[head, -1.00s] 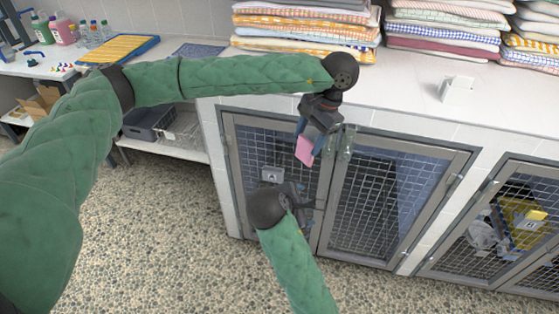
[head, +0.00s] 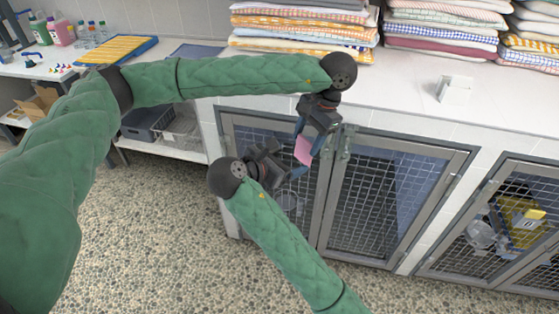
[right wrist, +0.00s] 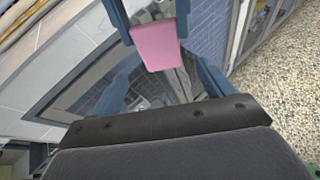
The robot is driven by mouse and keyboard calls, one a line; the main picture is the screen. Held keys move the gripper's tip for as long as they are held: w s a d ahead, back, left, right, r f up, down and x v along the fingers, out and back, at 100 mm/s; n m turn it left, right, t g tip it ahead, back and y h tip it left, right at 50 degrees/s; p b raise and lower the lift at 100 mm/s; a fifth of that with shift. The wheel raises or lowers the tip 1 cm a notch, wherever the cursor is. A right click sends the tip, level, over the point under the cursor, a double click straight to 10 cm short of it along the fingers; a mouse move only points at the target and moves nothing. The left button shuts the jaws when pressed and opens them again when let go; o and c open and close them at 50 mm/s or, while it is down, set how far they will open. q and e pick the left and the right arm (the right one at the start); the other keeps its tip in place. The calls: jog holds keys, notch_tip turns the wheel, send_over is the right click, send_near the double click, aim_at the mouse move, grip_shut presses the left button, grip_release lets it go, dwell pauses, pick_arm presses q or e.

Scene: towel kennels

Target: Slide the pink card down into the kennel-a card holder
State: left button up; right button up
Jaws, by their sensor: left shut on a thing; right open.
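The pink card (head: 304,151) hangs below my left gripper (head: 311,138), which is shut on it in front of the left kennel door (head: 325,200). The card also shows near the top of the right wrist view (right wrist: 157,46). My right gripper (head: 284,160) is open, just left of the card in the head view. In the right wrist view its blue fingers (right wrist: 160,88) stand apart below the card; I cannot tell whether they touch it. The kennel-a card holder is not visible now; my right gripper and arm cover that part of the door.
Mesh kennel doors (head: 395,200) line the front below the white counter (head: 410,95). The speckled floor (head: 160,250) is clear.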

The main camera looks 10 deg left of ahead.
aim_at(301, 154)
jog(key=x, duration=0.9)
jog(key=c, duration=1)
pick_arm(q)
jog(key=o, duration=1)
pick_arm(e)
jog(key=shift+c, duration=0.3)
pick_arm(q)
jog(key=shift+o, duration=0.2)
